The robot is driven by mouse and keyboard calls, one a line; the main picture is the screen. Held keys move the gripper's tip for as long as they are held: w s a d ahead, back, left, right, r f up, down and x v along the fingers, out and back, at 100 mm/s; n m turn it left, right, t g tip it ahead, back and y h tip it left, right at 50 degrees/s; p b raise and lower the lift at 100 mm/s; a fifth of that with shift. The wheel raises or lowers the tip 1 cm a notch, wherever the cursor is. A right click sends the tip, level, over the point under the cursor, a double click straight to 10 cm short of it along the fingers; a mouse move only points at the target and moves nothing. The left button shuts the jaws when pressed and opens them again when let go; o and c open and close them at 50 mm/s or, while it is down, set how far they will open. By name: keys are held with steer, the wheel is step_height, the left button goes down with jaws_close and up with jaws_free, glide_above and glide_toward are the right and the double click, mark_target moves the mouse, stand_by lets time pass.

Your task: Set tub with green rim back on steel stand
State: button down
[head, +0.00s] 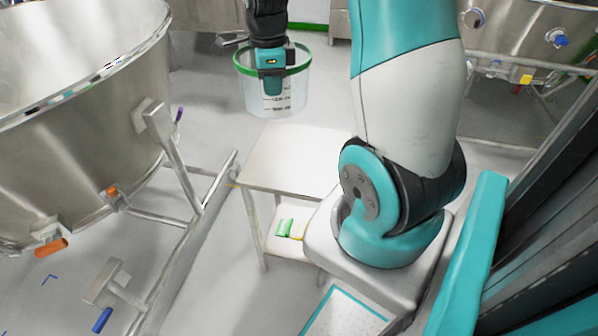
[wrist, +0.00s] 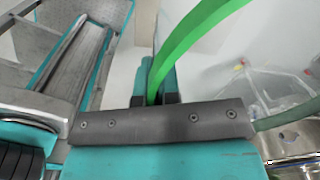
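The clear tub (head: 285,101) with a green rim (head: 299,66) hangs upright from my gripper (head: 271,73). In the wrist view the green rim (wrist: 190,38) runs between the fingers of my gripper (wrist: 158,92), which is shut on it. The steel stand (head: 290,160) is a small table with a flat top and a lower shelf. Its top looks bare. In the head view the tub shows just beyond the stand's far edge; its height above the stand is hard to tell.
A large steel vessel (head: 80,110) on a tubular frame with valves fills the left. A green and white item (head: 285,227) lies on the stand's lower shelf. More steel equipment (head: 530,40) stands at the upper right. Grey floor (head: 200,80) is clear beyond the stand.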

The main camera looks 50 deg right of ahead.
steer(key=m, duration=0.1)
steer(key=s+d+m+b, duration=0.1)
steer(key=m, duration=0.1)
steer(key=shift+s+d+f, duration=0.15)
steer(key=shift+s+d, duration=0.05)
steer(key=shift+s, duration=0.05)
steer(key=shift+m, duration=0.6)
steer(key=f+b, duration=0.2)
steer(key=f, duration=0.7)
steer(key=f+b, duration=0.2)
steer(key=f, duration=0.8)
steer(key=shift+s+d+f, duration=0.1)
steer(key=shift+s+f, duration=0.1)
steer(key=shift+f, duration=0.25)
steer(key=c, duration=1.3)
jaws_free()
steer(key=shift+c, duration=0.2)
